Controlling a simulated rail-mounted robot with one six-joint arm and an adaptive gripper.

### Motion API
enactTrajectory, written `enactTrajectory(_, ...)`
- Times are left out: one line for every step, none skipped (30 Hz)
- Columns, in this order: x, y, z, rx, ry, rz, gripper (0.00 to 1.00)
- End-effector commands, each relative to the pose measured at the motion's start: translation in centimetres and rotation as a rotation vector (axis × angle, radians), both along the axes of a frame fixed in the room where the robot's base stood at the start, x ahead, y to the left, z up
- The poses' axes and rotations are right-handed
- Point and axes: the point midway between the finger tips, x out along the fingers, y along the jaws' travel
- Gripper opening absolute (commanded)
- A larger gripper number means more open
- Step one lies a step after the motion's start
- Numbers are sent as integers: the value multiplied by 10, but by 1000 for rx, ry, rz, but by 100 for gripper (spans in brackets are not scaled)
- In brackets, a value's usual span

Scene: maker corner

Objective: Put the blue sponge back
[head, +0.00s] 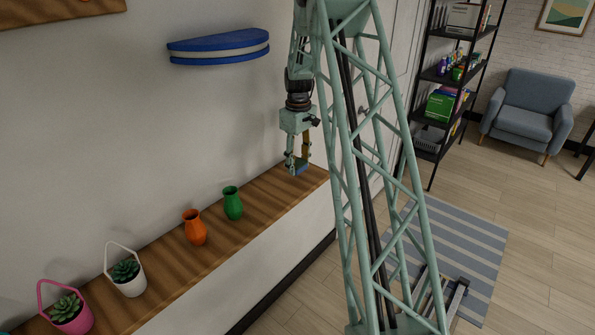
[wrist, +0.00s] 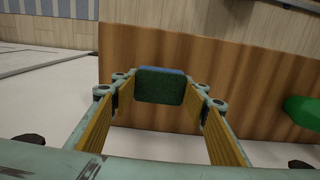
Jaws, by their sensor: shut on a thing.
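The blue sponge (head: 298,169) is between the fingertips of my gripper (head: 297,164) in the head view. In the wrist view my gripper (wrist: 160,95) is shut on the sponge (wrist: 161,86), which shows a dark green face and a blue edge. The sponge is at the far right end of the wooden counter top (head: 165,268). I cannot tell from these views whether it touches the wood or hangs just above it.
A green vase (head: 233,203), an orange vase (head: 195,228) and potted plants in a white basket (head: 131,284) and a pink basket (head: 72,317) stand along the counter. A blue wall shelf (head: 219,46) is above. A black rack (head: 446,85) stands at the right.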

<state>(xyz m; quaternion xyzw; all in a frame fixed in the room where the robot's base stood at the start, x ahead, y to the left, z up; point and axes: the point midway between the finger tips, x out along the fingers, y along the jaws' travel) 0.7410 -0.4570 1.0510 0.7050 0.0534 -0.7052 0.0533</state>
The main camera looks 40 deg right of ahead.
Motion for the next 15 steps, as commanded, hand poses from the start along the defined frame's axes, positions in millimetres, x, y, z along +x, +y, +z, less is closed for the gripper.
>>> enactTrajectory(0, 0, 0, 0, 0, 0, 31)
enactTrajectory(0, 0, 0, 0, 0, 0, 31)
enactTrajectory(0, 0, 0, 0, 0, 0, 31)
enactTrajectory(0, 0, 0, 0, 0, 0, 31)
enactTrajectory(0, 0, 0, 0, 0, 0, 31)
enactTrajectory(0, 0, 0, 0, 0, 0, 31)
enactTrajectory(1, 0, 0, 0, 0, 0, 31)
enactTrajectory(1, 0, 0, 0, 0, 0, 31)
enactTrajectory(3, -1, -1, 0, 0, 0, 31)
enactTrajectory(4, -1, -1, 0, 0, 0, 31)
enactTrajectory(6, -2, -1, 0, 0, 0, 31)
enactTrajectory(6, -2, -5, 1, 1, 0, 31)
enactTrajectory(6, -2, -8, 2, 2, 0, 31)
enactTrajectory(5, -1, -12, 2, 2, 0, 31)
enactTrajectory(5, -1, -16, 2, 3, 0, 31)
